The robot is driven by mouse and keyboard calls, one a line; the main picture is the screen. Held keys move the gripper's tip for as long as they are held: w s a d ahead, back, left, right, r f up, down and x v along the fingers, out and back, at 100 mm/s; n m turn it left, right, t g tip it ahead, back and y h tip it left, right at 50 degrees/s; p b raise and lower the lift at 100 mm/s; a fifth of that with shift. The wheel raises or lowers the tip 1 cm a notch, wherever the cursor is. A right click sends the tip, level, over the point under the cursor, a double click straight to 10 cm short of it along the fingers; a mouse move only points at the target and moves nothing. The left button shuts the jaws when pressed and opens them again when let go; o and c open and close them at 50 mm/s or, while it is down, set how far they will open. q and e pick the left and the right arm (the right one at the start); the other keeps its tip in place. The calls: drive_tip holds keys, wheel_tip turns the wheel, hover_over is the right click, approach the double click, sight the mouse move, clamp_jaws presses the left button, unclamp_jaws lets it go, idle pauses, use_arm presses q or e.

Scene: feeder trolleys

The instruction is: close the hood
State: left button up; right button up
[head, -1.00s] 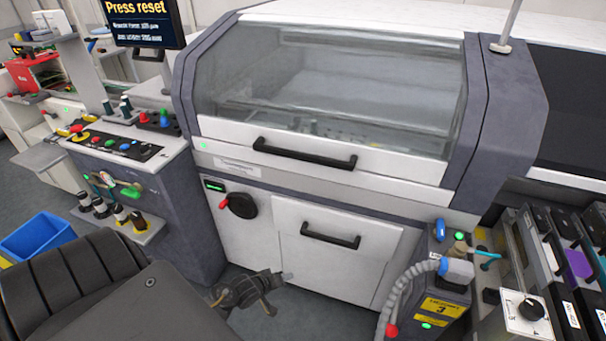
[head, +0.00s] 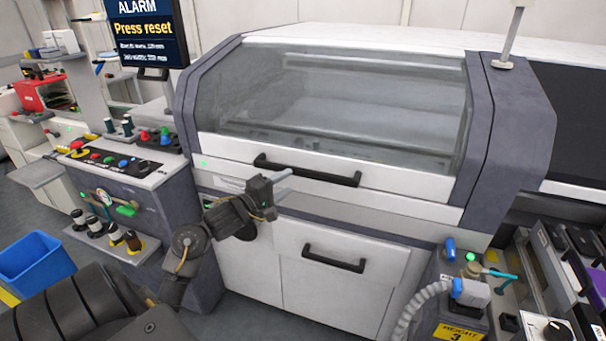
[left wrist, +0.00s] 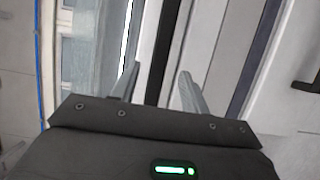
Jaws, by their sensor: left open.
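The hood (head: 325,95) of the machine is a wide clear window in a grey and white frame. It looks lowered over the machine; I cannot tell whether it is fully shut. Its black bar handle (head: 325,174) runs along the white front strip. My left gripper (head: 286,178) is open and empty, just in front of and below the handle's left part. In the left wrist view, the open fingers (left wrist: 160,88) point at the front, and a dark bar, likely the handle (left wrist: 164,50), shows between them. I see no clear contact. My right gripper is out of view.
A lower door with its own black handle (head: 334,258) is under the hood. A screen (head: 147,28) reads "ALARM Press reset". A control panel (head: 115,160) with coloured buttons stands left. A blue bin (head: 35,262) is on the floor. A hose and feeder trolley (head: 535,265) stand right.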

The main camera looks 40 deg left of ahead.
sight(301, 174)
use_arm(q)
drive_tip(key=w, duration=0.8)
drive_tip(key=shift+d+f, duration=0.1)
drive_tip(key=shift+d, duration=0.1)
drive_tip(key=shift+s, duration=0.1)
clamp_jaws()
